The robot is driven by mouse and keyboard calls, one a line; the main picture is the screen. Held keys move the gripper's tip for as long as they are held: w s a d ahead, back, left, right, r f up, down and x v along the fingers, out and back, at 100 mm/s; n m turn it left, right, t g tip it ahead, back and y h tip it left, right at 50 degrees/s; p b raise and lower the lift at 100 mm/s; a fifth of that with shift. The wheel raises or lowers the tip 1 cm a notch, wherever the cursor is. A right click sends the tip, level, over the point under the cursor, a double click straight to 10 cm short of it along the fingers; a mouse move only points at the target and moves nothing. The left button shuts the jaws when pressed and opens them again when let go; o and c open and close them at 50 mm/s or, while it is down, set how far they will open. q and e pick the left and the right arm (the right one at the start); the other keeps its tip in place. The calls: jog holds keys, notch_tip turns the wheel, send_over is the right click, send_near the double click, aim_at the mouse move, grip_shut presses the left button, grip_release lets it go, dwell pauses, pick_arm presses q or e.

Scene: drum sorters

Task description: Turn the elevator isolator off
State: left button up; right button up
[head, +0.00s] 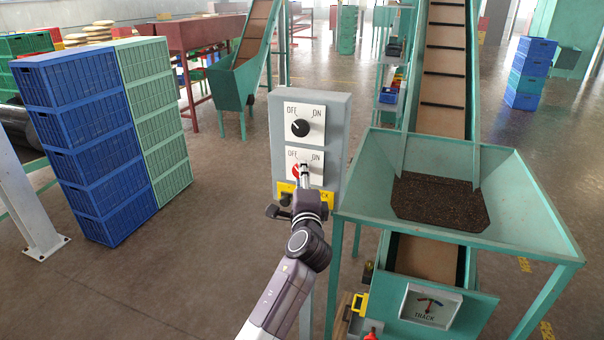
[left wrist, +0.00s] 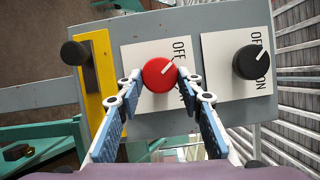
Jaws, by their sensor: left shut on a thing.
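A grey control box (head: 338,130) carries two rotary switches with OFF and ON marks. The lower switch has a red knob (head: 296,171), largely hidden behind my gripper in the head view. My left gripper (head: 305,165) is shut on this red knob (left wrist: 159,75), one finger on each side, in the left wrist view. The knob's white line points to the upper right there, toward the OFF mark. The upper switch has a black knob (head: 300,128), also seen in the left wrist view (left wrist: 250,62); my gripper is apart from it. My right gripper is out of view.
A yellow plate (left wrist: 97,80) with a black handle sits at the box's lower end. A green hopper (head: 520,205) with dark material stands right of the box, below a conveyor. Blue crates (head: 85,140) stand stacked at the left, with open floor (head: 200,250) before the box.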

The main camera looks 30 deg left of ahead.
pick_arm(q)
jog(key=shift+r+n, duration=0.1)
jog(key=shift+n, duration=0.4)
jog(key=shift+p, duration=0.3)
jog(key=o, duration=1.2)
jog(key=shift+a, duration=0.1)
jog(key=shift+c, duration=0.2)
jog(key=v, duration=1.2)
